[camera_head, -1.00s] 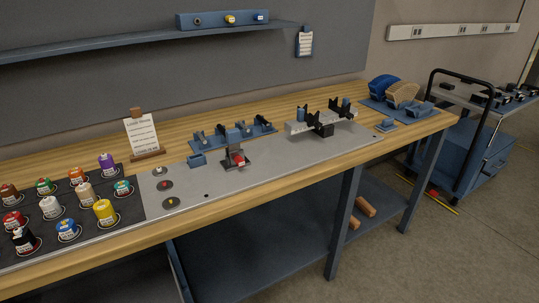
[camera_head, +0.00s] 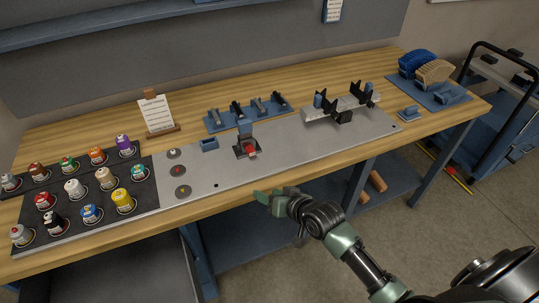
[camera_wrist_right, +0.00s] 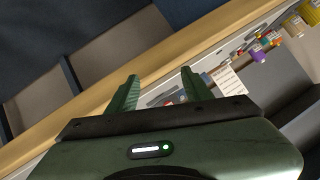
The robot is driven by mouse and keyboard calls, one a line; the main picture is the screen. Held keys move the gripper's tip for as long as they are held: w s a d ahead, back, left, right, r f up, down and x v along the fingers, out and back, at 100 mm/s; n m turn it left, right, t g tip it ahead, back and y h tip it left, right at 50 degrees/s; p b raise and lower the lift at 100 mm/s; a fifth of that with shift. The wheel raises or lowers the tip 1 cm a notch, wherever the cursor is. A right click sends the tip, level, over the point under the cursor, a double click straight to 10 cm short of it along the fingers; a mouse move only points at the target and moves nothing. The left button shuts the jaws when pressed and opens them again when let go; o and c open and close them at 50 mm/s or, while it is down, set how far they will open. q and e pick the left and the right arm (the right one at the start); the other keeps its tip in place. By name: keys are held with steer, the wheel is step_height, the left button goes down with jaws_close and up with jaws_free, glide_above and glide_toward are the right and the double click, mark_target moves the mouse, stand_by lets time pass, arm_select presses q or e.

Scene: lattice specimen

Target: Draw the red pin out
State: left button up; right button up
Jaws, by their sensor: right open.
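The red pin (camera_head: 250,149) shows as a small red end at the front of a dark fixture with a blue-grey block (camera_head: 245,129) on the grey bench plate. How deep it sits cannot be told. My right gripper (camera_head: 268,196) is in front of the bench's front edge, nearer than the fixture and slightly right of it, apart from the pin. In the right wrist view the two green fingers (camera_wrist_right: 161,88) are spread with nothing held between them. The fixture is mostly hidden behind the fingers there. My left gripper is not in view.
Several paint pots (camera_head: 74,188) stand on a dark mat at the left. A sign (camera_head: 156,114) and a blue rack (camera_head: 247,114) are behind the fixture. A bracket assembly (camera_head: 341,107) stands to the right. The plate in front of the fixture is mostly clear.

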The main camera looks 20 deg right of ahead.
mark_target(253, 154)
steer(key=w+r+t, duration=0.1)
steer(key=w, duration=0.1)
steer(key=w+d+r+m+t, duration=0.1)
steer(key=w+r, duration=0.1)
steer(key=w+d+r, duration=0.1)
steer(key=w+r, duration=0.1)
steer(key=shift+w+d+m+t, duration=0.25)
steer(key=shift+w+m+t, duration=0.15)
steer(key=x, duration=0.7)
steer(key=shift+w, duration=0.4)
steer(key=shift+a, duration=0.1)
jaws_close()
